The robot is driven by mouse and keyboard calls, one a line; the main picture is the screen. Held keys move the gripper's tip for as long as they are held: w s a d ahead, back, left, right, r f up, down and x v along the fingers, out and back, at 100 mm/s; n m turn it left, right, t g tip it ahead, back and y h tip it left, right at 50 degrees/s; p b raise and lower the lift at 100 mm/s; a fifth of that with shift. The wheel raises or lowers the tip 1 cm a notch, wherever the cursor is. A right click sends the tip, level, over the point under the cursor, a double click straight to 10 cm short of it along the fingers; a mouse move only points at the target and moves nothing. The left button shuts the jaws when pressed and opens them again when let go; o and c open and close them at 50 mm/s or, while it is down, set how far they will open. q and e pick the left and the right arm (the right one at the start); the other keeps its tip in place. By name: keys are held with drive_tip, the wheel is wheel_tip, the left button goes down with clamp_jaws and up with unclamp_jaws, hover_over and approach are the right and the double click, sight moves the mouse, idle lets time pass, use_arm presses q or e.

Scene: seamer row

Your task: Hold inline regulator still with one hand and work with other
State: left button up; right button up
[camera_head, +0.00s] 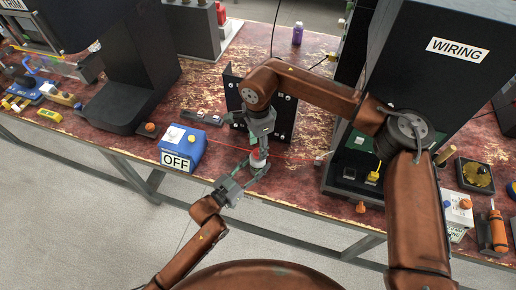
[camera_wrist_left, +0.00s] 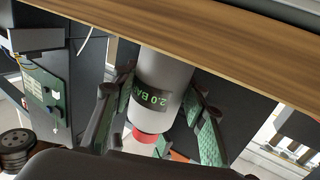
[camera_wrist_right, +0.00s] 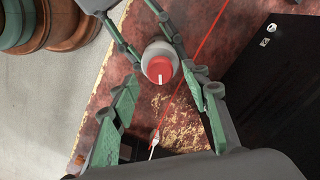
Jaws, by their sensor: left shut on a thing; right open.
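The inline regulator (camera_head: 258,160) is a small pale grey cylinder near the front edge of the bench. In the left wrist view the regulator (camera_wrist_left: 163,80) carries a green "2.0 BAR" display and a red end knob (camera_wrist_left: 147,136). My left gripper (camera_head: 251,171) comes from the front and is shut on the regulator's body. My right gripper (camera_head: 256,138) is open behind the regulator, its fingers apart. In the right wrist view the red knob (camera_wrist_right: 159,69) with a white mark faces the camera, ahead of my open right fingers (camera_wrist_right: 165,105).
A blue box (camera_head: 183,147) with an "OFF" sign stands left of the regulator. A dark plate with holes (camera_head: 284,118) stands behind it, and a black "WIRING" cabinet (camera_head: 440,75) to the right. A thin red line crosses the bench (camera_head: 205,95) nearby.

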drive_tip(key=shift+f, duration=1)
drive_tip(key=shift+c, duration=0.7)
drive_tip(key=c, duration=1)
